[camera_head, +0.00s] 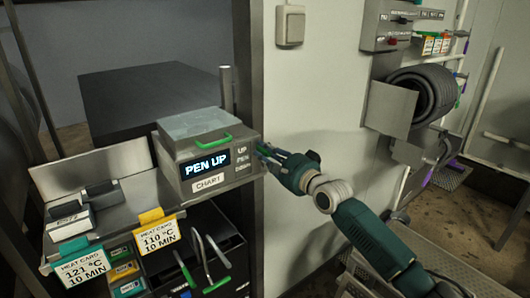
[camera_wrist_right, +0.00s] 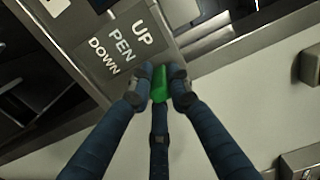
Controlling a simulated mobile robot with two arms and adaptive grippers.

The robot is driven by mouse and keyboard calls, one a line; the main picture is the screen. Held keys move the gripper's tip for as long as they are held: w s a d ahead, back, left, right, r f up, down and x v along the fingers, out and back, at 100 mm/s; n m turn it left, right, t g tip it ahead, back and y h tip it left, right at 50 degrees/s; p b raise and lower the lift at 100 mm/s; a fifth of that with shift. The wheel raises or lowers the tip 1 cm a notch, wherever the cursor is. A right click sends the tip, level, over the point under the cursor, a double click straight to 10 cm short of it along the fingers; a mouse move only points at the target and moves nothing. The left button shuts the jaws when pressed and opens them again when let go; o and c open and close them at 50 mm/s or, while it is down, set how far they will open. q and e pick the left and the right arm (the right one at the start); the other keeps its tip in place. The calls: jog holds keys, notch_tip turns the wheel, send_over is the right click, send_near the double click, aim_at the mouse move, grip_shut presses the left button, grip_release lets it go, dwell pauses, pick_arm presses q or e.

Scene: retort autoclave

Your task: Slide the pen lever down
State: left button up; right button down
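The chart recorder box (camera_head: 221,173) stands on the shelf; its display (camera_head: 206,163) reads PEN UP. The panel (camera_wrist_right: 122,48) beside the lever is marked UP, PEN and DOWN. The green pen lever (camera_wrist_right: 160,84) shows at the panel's edge in the right wrist view, nearer the UP end than the DOWN end. My right gripper (camera_head: 270,154) is at the box's right side. In the wrist view its fingertips (camera_wrist_right: 161,73) are close together with the lever between them, seemingly touching both sides. My left gripper is in neither view.
Heat cards (camera_head: 158,231) hang from the shelf front, with a dark bin (camera_head: 216,250) below. A pale wall (camera_head: 315,100) rises behind my right arm. A coiled hose (camera_head: 425,92) hangs at the right.

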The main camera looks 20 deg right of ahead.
notch_tip(320, 180, down, 6)
jog(key=b, duration=0.4)
jog(key=shift+b, duration=0.4)
jog(key=shift+f, duration=0.1)
jog(key=c, duration=1.6)
grip_release()
jog(key=shift+c, duration=0.2)
jog(key=shift+s, duration=0.15)
jog(key=v, duration=1.1)
jog(key=shift+s+d, duration=0.15)
jog(key=shift+s, duration=0.2)
